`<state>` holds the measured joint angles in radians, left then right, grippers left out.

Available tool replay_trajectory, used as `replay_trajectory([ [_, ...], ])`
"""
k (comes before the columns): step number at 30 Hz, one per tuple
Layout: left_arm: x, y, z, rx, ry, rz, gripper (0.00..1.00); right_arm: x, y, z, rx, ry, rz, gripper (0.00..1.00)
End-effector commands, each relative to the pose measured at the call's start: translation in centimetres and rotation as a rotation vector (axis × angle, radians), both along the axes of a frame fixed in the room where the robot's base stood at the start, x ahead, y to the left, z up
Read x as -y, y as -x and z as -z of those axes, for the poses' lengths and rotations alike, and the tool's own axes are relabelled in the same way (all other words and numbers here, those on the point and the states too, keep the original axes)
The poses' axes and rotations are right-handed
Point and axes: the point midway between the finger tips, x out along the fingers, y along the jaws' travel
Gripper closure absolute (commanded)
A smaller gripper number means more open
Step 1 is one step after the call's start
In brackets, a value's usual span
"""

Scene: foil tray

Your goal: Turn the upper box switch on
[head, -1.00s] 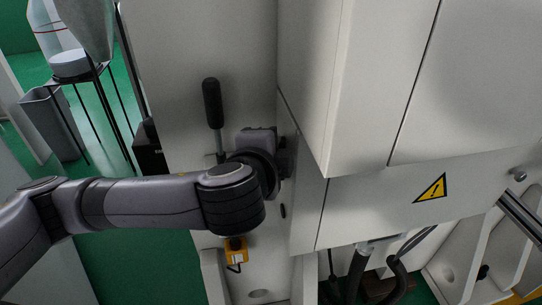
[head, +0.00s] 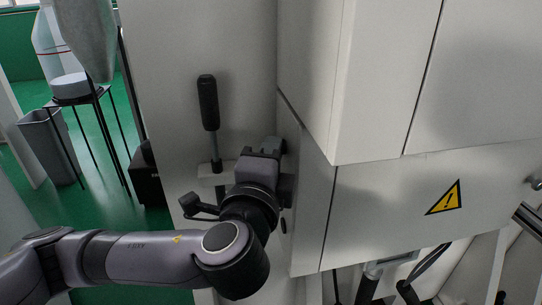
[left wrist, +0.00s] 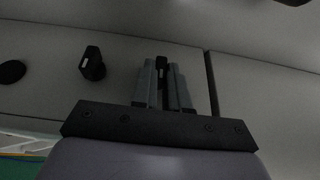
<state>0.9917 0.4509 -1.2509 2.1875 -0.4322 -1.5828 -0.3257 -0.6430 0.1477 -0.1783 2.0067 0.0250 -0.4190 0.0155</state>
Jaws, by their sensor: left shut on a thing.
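My left gripper (head: 272,150) is at the narrow side face of the white cabinet (head: 312,190). In the left wrist view its two grey fingers (left wrist: 162,85) are shut on a small dark switch knob (left wrist: 162,63), of which only the top shows between them. In the head view the gripper hides this knob. Another black knob (left wrist: 92,65) stands out from the same panel, left of the fingers and apart from them. A small dark oval part (head: 283,225) is on the cabinet side below the gripper. My right gripper is not in view.
A black-handled lever (head: 208,103) stands upright on the wall panel left of the gripper. The cabinet front carries a yellow warning sign (head: 444,198). A grey bin (head: 47,147) and a dark stand are at the far left on green floor.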

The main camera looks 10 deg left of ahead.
Motion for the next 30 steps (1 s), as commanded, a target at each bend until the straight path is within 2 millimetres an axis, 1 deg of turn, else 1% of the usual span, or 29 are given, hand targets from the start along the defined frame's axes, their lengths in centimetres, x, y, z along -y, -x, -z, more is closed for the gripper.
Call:
replay_trajectory([
  [6, 0.0, 0.0, 0.1, -0.001, -0.003, 0.0, 1.0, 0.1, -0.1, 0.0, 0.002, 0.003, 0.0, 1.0],
  [7, 0.0, 0.0, 0.1, -0.001, -0.003, 0.0, 0.8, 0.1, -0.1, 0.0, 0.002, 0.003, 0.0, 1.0],
  [9, 0.0, 0.0, 0.1, -0.001, -0.003, 0.0, 0.61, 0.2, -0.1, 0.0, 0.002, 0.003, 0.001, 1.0],
  [17, 0.0, 0.0, 0.0, -0.001, -0.002, 0.0, 0.61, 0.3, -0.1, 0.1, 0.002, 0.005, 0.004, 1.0],
  [20, 0.0, 0.4, 0.1, -0.001, -0.001, 0.001, 0.61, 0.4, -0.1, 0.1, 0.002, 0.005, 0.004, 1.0],
  [23, 0.1, 1.5, 0.2, -0.003, 0.0, 0.003, 0.61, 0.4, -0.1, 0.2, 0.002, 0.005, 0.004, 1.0],
  [30, 0.1, 5.1, 0.2, -0.003, 0.001, 0.004, 0.61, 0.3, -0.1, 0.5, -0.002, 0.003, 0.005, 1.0],
])
